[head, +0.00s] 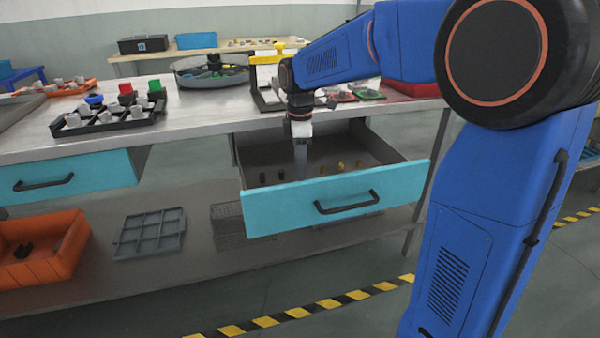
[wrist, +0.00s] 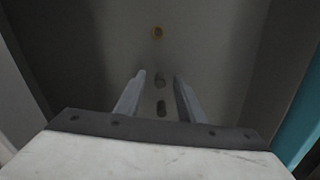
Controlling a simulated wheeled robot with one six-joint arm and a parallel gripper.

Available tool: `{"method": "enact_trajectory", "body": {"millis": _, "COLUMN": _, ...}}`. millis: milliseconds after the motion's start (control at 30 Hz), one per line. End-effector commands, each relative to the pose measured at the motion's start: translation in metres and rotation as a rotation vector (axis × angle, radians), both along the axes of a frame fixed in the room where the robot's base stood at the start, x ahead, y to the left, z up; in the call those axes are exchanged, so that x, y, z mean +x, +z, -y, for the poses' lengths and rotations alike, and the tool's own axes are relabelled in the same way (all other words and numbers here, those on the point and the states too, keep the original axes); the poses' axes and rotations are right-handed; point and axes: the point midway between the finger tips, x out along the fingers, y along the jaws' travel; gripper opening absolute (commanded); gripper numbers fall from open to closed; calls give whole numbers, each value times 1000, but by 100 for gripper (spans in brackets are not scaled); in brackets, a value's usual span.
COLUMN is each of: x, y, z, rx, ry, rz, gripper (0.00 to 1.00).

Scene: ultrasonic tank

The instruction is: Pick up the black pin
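Two small black pins stand in the open drawer, one at left (head: 262,178) and one nearer my gripper (head: 281,174). My gripper (head: 301,176) points down into the drawer, just right of the pins in the head view. In the wrist view, my gripper (wrist: 158,77) has its two fingers apart with a clear gap. Neither finger visibly touches a pin. How far the fingertips are above the drawer floor is hard to tell.
The drawer (head: 335,198) has a turquoise front and grey walls around my gripper. The bench (head: 200,120) above holds trays and parts.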

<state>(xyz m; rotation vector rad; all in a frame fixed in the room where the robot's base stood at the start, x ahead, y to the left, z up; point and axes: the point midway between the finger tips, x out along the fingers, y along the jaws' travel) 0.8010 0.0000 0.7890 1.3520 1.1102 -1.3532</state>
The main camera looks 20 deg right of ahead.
Motion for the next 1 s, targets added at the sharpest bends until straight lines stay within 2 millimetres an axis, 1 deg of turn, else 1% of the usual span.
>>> {"method": "enact_trajectory", "body": {"millis": 233, "x": 0, "y": -1, "z": 0, "rx": 0, "ry": 0, "rz": 0, "gripper": 35}}
{"method": "enact_trajectory", "body": {"millis": 267, "x": 0, "y": -1, "z": 0, "rx": 0, "ry": 0, "rz": 0, "gripper": 28}}
{"method": "enact_trajectory", "body": {"millis": 300, "x": 0, "y": -1, "z": 0, "rx": 0, "ry": 0, "rz": 0, "gripper": 19}}
{"method": "enact_trajectory", "body": {"millis": 367, "x": 0, "y": -1, "z": 0, "rx": 0, "ry": 0, "rz": 0, "gripper": 4}}
{"method": "enact_trajectory", "body": {"millis": 400, "x": 0, "y": -1, "z": 0, "rx": 0, "ry": 0, "rz": 0, "gripper": 0}}
{"method": "enact_trajectory", "body": {"millis": 667, "x": 0, "y": -1, "z": 0, "rx": 0, "ry": 0, "rz": 1, "gripper": 0}}
{"method": "enact_trajectory", "body": {"millis": 767, "x": 0, "y": 3, "z": 0, "rx": 1, "ry": 0, "rz": 2, "gripper": 0}}
{"method": "enact_trajectory", "body": {"millis": 867, "x": 1, "y": 13, "z": 0, "rx": 0, "ry": 0, "rz": 3, "gripper": 0}}
{"method": "enact_trajectory", "body": {"millis": 1000, "x": 1, "y": 38, "z": 0, "rx": 1, "ry": 0, "rz": 4, "gripper": 0}}
